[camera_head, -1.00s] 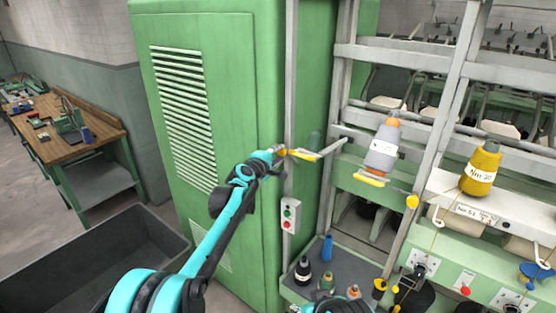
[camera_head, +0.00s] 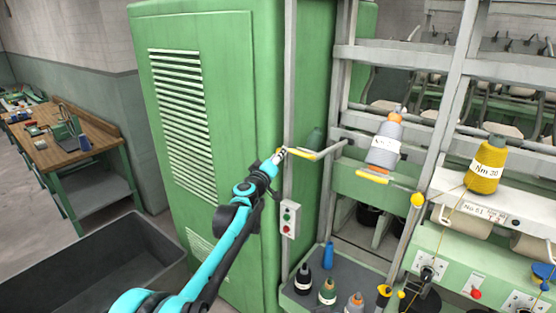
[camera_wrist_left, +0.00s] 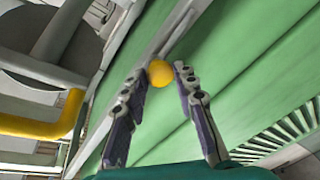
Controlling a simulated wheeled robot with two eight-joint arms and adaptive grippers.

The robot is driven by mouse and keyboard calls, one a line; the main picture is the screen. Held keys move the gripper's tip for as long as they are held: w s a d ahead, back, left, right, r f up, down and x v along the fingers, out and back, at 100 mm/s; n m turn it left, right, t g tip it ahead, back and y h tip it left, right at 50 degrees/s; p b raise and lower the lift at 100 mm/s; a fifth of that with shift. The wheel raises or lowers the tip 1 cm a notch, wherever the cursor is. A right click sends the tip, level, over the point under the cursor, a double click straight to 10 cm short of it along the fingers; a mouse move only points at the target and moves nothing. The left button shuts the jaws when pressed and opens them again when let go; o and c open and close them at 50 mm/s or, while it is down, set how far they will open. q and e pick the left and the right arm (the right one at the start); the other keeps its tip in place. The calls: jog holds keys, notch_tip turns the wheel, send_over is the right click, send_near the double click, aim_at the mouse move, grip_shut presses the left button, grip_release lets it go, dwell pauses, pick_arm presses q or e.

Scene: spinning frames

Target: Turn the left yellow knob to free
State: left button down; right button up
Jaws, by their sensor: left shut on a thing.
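The left yellow knob (camera_wrist_left: 160,73) is a small round ball between the two fingertips of my left gripper (camera_wrist_left: 166,76) in the left wrist view. My left gripper is shut on it. In the head view my left gripper (camera_head: 281,153) reaches up to the grey post beside the green cabinet, and the knob is mostly hidden by the fingers there. A second yellow knob (camera_head: 417,199) hangs further right. My right gripper is out of view.
The tall green cabinet (camera_head: 225,110) stands directly left of the post. A button box (camera_head: 289,218) is below my gripper. A grey spool (camera_head: 385,145) and a yellow spool (camera_head: 486,166) stand to the right. A dark bin (camera_head: 120,258) is at lower left.

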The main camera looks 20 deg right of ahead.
pick_arm(q)
jog(key=shift+f+m, duration=0.1)
jog(key=shift+m, duration=0.5)
jog(key=c, duration=1.5)
grip_release()
jog(key=shift+o, duration=0.2)
jog(key=shift+s+a, duration=0.1)
jog(key=v, duration=1.1)
jog(key=shift+s+a, duration=0.3)
jog(key=shift+f, duration=0.15)
